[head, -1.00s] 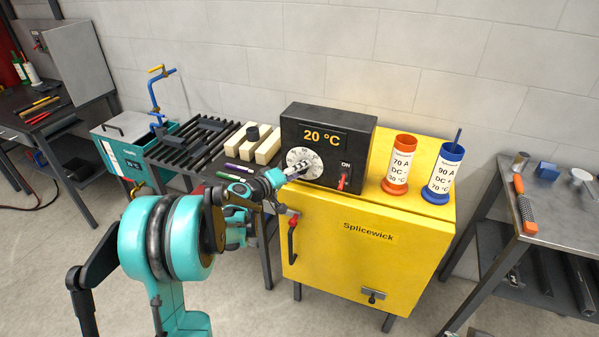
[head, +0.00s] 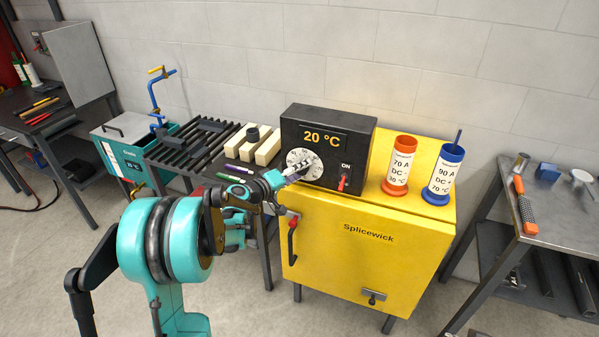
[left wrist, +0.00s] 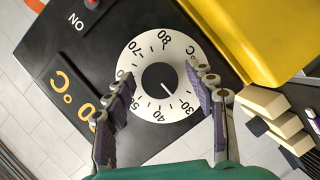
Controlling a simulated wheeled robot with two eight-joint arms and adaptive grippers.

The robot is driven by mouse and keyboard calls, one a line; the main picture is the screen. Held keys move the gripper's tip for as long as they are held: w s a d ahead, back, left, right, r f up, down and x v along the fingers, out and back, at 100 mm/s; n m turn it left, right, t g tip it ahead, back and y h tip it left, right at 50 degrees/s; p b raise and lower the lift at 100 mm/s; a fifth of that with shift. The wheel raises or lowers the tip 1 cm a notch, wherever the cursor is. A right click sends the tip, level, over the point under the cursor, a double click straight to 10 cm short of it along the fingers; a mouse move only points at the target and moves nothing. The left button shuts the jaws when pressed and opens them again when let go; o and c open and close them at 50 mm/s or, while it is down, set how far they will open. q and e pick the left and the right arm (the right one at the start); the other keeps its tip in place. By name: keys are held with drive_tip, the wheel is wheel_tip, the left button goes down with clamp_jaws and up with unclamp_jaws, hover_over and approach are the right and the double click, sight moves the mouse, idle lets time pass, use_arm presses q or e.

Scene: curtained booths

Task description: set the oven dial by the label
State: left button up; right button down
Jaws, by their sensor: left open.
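The yellow oven (head: 345,245) bears a black control box (head: 363,140) with a display (head: 323,138) reading 20 °C. Its white dial (head: 314,170) is partly hidden by my left gripper (head: 291,174) in the head view. In the left wrist view, the dial (left wrist: 150,52) has numbers around its rim and a dark centre knob (left wrist: 157,78). The knob's white line points to the lower right, towards the 30 to 40 part. My open left gripper (left wrist: 166,88) has one finger on each side of the knob, apart from it. My right gripper is out of view.
An orange canister (head: 397,170) labelled 70 A DC and a blue one (head: 444,175) labelled 90 A DC stand on the oven top. A red switch (head: 343,183) sits right of the dial. A slatted rack (head: 190,145) stands left.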

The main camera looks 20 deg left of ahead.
use_arm(q)
drive_tip(key=v, duration=1.1)
drive_tip(key=shift+s, duration=0.4)
drive_tip(key=s+d+f+m+g, duration=0.1)
drive_tip(key=s+d+m+g, duration=0.1)
drive_tip(key=s+d, duration=0.35)
drive_tip(key=s+d+f+m+g, duration=0.1)
drive_tip(key=s+d+m+g, duration=0.15)
drive_tip(key=d, duration=0.55)
drive_tip(key=s+d+f+m+g+y, duration=0.1)
drive_tip(key=s+f+m+y, duration=0.1)
drive_tip(key=s, duration=0.6)
drive_tip(key=s+d+f+m+g+y, duration=0.1)
drive_tip(key=s+f+m+g+y, duration=0.1)
drive_tip(key=s, duration=0.5)
drive_tip(key=shift+s+y, duration=0.4)
drive_tip(key=shift+y, duration=0.3)
drive_tip(key=shift+f, duration=0.1)
